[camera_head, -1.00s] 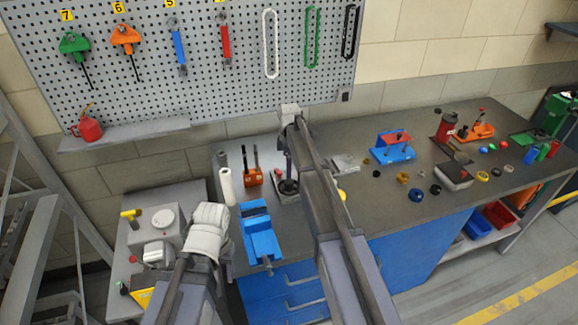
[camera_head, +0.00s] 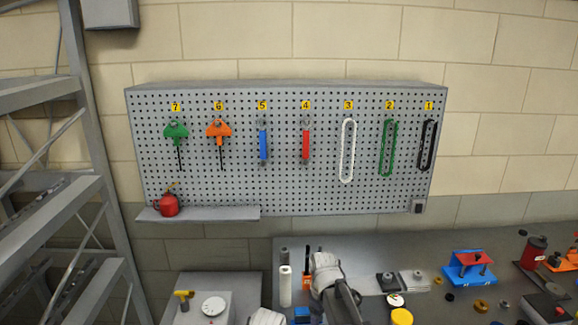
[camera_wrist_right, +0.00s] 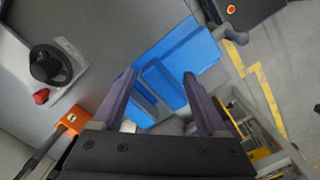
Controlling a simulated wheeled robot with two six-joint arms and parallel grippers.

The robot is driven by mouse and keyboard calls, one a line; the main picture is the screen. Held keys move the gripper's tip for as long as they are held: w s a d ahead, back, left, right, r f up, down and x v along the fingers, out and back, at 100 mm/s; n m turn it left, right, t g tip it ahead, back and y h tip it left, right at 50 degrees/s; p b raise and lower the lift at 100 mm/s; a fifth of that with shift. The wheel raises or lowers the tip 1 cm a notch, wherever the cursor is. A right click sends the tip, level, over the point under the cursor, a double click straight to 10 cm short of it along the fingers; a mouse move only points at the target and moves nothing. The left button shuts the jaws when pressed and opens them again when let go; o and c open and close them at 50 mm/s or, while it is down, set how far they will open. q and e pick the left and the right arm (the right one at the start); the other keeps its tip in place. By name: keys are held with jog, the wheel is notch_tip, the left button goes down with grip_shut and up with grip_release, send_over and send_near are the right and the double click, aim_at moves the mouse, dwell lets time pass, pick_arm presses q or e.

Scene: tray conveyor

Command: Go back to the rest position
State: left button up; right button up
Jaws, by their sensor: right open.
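My right gripper (camera_wrist_right: 162,80) is open in the right wrist view, with its two fingers apart and nothing between them. It is above the bench, over a blue vise (camera_wrist_right: 195,52); I cannot tell the height. In the head view my right arm (camera_head: 340,290) rises from the bottom edge over the bench, and its fingers do not show. Only a white link of my left arm (camera_head: 267,317) shows at the bottom edge; the left gripper is not seen.
The grey bench (camera_head: 400,250) holds a white roll (camera_head: 285,287), an orange holder (camera_wrist_right: 74,121) and a blue-red fixture (camera_head: 468,267). A pegboard (camera_head: 275,190) with hanging tools is on the wall behind. A metal frame (camera_head: 95,190) stands at left.

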jog(key=s+a+f+m+b, duration=0.1)
jog(key=s+a+m, duration=0.1)
jog(key=s, duration=0.7)
jog(key=s+a+f+m+b, duration=0.1)
jog(key=s+a+m, duration=0.1)
jog(key=s, duration=0.7)
jog(key=shift+s+a+f+m+h, duration=0.15)
jog(key=shift+a+f+m+h, duration=0.15)
jog(key=shift+m, duration=0.5)
